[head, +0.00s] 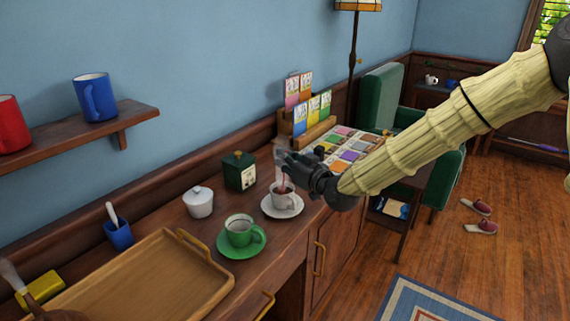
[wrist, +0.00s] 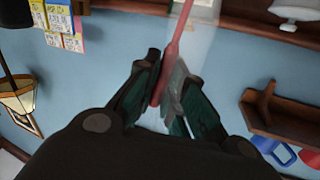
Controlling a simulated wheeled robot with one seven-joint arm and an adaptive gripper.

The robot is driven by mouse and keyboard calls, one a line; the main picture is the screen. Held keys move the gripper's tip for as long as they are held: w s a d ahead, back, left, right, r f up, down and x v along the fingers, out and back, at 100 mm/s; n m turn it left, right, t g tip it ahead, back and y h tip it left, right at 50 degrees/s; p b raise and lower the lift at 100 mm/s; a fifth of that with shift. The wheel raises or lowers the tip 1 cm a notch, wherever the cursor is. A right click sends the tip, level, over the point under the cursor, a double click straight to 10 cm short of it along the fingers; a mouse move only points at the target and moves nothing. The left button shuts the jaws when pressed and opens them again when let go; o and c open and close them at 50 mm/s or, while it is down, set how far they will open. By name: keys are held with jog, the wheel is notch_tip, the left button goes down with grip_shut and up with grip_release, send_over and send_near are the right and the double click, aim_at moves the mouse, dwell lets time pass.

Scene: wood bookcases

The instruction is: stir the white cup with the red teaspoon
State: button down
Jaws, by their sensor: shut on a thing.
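My gripper (head: 284,167) is shut on the red teaspoon (head: 282,186), above the white cup (head: 287,201). The cup stands upright on a white saucer (head: 270,210) on the wooden sideboard. The spoon points down into the cup's mouth; its bowl end is hidden, and I cannot tell how deep it is. In the wrist view the red spoon (wrist: 174,45) runs up between my fingertips (wrist: 168,78) and out of the top of the frame. The cup is not clearly visible there.
A green cup (head: 238,231) on a green saucer (head: 223,246) stands at the front left. A white lidded pot (head: 198,203) and a dark green box (head: 239,172) are behind. A wooden tray (head: 130,284) lies left. A card rack (head: 305,138) stands beyond.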

jog(key=shift+r, duration=0.1)
jog(key=shift+r+p, duration=1)
jog(key=shift+r, duration=0.95)
